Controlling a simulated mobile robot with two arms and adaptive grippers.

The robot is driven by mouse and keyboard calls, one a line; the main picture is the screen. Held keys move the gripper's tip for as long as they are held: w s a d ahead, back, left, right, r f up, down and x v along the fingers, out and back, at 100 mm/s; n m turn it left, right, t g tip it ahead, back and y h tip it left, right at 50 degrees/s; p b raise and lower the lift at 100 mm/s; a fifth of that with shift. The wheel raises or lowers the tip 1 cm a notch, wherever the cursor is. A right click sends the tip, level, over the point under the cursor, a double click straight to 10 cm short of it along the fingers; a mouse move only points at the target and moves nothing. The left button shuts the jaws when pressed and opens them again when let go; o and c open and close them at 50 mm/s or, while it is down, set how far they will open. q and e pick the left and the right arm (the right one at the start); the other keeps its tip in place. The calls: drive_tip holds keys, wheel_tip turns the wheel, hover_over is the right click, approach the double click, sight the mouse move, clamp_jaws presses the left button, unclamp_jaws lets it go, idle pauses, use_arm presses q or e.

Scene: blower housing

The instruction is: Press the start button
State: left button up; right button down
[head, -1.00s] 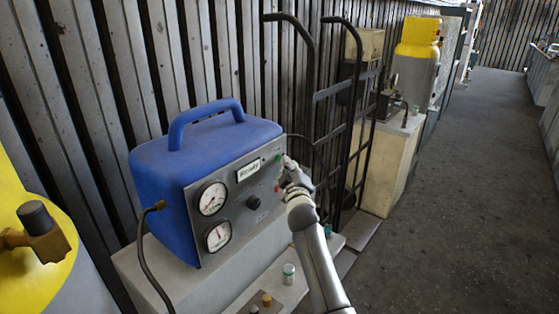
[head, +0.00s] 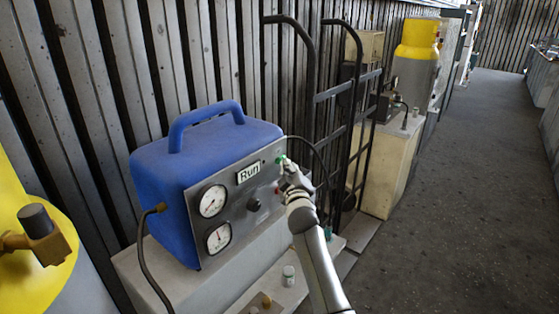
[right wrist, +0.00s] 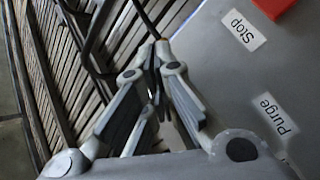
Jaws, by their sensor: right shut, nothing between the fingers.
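The blue machine (head: 170,190) stands on a pale block with its grey front panel facing right. A small green button (head: 281,158) is at the panel's upper right, mostly behind my fingers. The panel display (head: 248,172) reads "Run". My right gripper (head: 285,165) is shut and empty, its fingertips at the green button; exact contact cannot be told. In the right wrist view the closed fingers (right wrist: 154,52) lie beside the panel (right wrist: 215,75), and the green button is hidden. My left gripper is not in view.
The right wrist view shows a red part (right wrist: 288,8) by a "Stop" label (right wrist: 243,29), and a "Purge" label (right wrist: 273,113). Two gauges (head: 213,201) are on the panel. A black hand truck (head: 340,110) stands behind. A yellow-topped cylinder (head: 30,190) is at left.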

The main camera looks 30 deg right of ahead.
drive_tip(key=shift+s, duration=0.15)
drive_tip(key=s+d+p, duration=0.2)
drive_tip(key=s+p, duration=0.1)
drive_tip(key=s, duration=0.2)
drive_tip(key=shift+s+d+p, duration=0.2)
drive_tip(key=shift+s+p, duration=0.05)
drive_tip(key=shift+p, duration=0.15)
idle(0.7)
